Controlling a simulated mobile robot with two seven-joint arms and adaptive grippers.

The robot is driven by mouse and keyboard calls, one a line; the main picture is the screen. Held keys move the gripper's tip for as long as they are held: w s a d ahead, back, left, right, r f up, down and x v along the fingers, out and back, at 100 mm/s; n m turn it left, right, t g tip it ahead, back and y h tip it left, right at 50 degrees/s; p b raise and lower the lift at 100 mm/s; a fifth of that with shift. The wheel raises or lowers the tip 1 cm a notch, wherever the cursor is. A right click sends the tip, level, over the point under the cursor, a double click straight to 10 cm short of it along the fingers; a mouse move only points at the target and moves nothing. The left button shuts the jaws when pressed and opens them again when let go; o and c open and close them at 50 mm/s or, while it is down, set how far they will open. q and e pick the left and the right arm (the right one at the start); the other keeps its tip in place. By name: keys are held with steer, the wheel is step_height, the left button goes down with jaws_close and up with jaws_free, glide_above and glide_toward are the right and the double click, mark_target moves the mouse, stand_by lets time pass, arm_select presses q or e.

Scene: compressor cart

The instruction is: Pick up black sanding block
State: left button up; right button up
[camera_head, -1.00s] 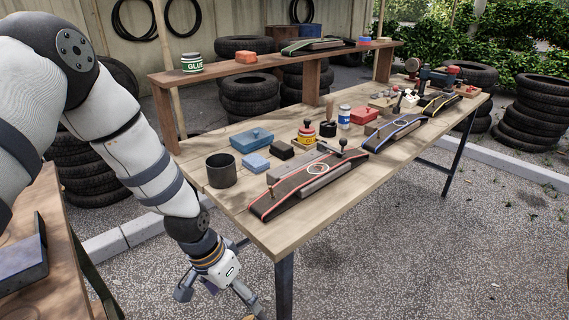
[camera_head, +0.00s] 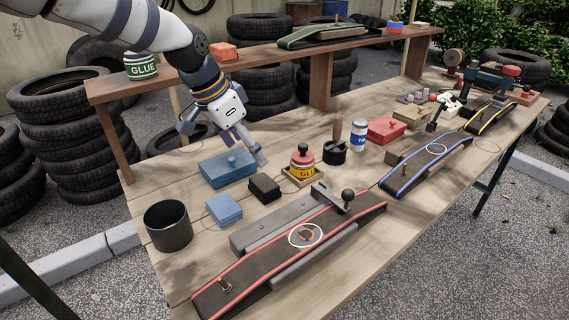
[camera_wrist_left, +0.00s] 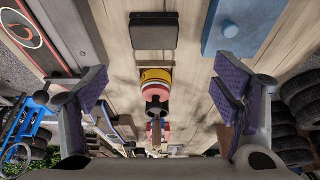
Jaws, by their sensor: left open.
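The black sanding block (camera_head: 264,187) lies flat on the workbench in the head view, between a blue sponge-like block (camera_head: 224,209) and the yellow glue pot (camera_head: 302,163). It also shows at the top of the left wrist view (camera_wrist_left: 153,31), lying between the open fingers' lines but beyond them. My left gripper (camera_head: 224,144) is open and empty, above the bench and a little behind and left of the block. One finger hangs close over the right end of the blue box (camera_head: 227,167).
A dark cup (camera_head: 168,226) stands at the near left bench edge. A red-edged skateboard-like ramp (camera_head: 345,222) lies in front of the block. A raised shelf (camera_head: 262,62) with a glue tin (camera_head: 141,67) runs behind. Bare wood lies around the block.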

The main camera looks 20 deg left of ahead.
mark_target(264, 182)
arm_select(q)
steer(key=x, duration=0.3)
steer(key=s+b+x, duration=0.1)
steer(key=x, duration=0.6)
steer(key=shift+s+d+f+b, duration=0.15)
steer(key=shift+f+b, duration=0.15)
steer(key=shift+f, duration=0.15)
steer(key=shift+d+f, duration=0.1)
steer(key=shift+f, duration=0.2)
steer(key=shift+w+r, duration=0.1)
steer(key=shift+w, duration=0.2)
arm_select(e)
steer(key=s+f, duration=0.2)
steer(key=s, duration=0.1)
steer(key=shift+g, duration=0.3)
arm_select(q)
steer(key=c, duration=1.2)
